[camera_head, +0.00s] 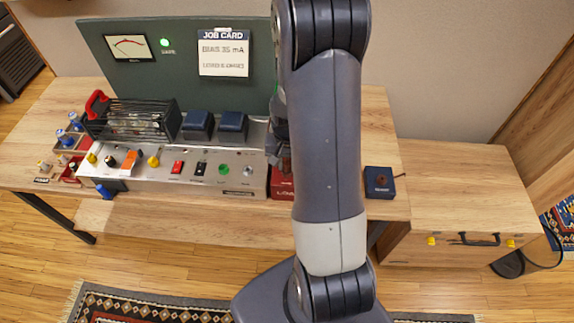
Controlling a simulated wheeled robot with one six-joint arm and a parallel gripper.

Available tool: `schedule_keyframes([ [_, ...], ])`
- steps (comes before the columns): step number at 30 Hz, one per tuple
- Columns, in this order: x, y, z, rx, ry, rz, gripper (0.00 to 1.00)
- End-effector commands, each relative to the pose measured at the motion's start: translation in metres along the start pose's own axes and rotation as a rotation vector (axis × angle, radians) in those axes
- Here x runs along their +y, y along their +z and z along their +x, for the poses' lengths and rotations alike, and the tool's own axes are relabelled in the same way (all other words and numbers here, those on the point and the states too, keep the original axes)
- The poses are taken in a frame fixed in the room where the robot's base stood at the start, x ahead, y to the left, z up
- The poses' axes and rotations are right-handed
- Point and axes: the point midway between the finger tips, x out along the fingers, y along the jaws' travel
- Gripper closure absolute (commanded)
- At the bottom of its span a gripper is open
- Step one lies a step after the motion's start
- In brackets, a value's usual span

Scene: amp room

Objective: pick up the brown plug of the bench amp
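The bench amp (205,182) is a long silver chassis on the wooden bench, with knobs, coloured jacks, a caged section and two dark blue transformers. My gripper (280,160) is at the amp's right end, above a red box (281,186), and largely hidden by my own arm. A small brownish patch shows by its fingertips, but I cannot tell whether it is a plug or part of the gripper. I cannot tell if the fingers are open or shut. A dark blue box (379,188) to the right has a small reddish-brown spot on top. No brown plug is clearly identifiable.
A green panel with a meter (130,47), a green lamp (165,43) and a job card (224,54) stands behind the amp. Small blue-topped bottles (66,138) stand at the left. A lower wooden cabinet (470,190) with a dark handle is at the right, its top clear.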

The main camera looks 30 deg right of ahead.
Motion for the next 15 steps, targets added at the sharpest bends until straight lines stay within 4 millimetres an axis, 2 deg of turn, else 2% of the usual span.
schedule_keyframes([
  [1,0.0,-0.0001,-0.0001,0.0,0.0,0.0,0.82],
  [8,0.0,-0.0001,-0.0002,0.0,0.0,0.0,1.0],
  [15,0.0,-0.0002,-0.0005,0.0,0.0,0.0,1.0],
])
